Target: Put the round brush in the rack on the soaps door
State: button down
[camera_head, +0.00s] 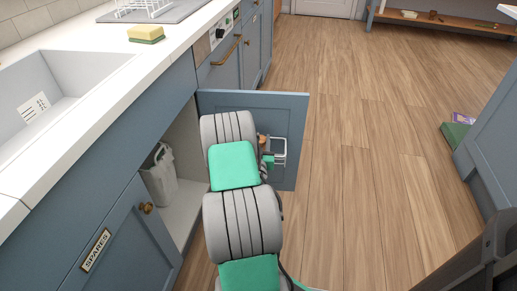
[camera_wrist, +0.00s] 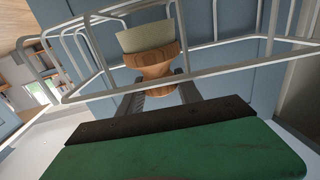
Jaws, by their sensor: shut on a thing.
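The round brush (camera_wrist: 152,62) has a wooden body and pale bristles; its brown part also shows in the head view (camera_head: 262,140). My gripper (camera_wrist: 160,96) is shut on its wooden part, with a finger on either side. The white wire rack (camera_head: 280,151) is fixed to the inner face of the open blue door (camera_head: 290,112). In the wrist view the rack's wires (camera_wrist: 85,90) surround the brush's outline. I cannot tell whether the brush is inside the rack or just in front of it. My arm hides part of the door.
The cabinet behind the open door holds a pale container (camera_head: 159,178). A door labelled SPARES (camera_head: 118,235) is shut nearby. A sponge (camera_head: 146,34) lies on the counter beside the sink (camera_head: 50,100). The wooden floor (camera_head: 375,110) right of the door is clear.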

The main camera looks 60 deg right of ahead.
jog(key=shift+f, duration=0.8)
jog(key=c, duration=0.8)
grip_release()
jog(key=shift+r, duration=0.1)
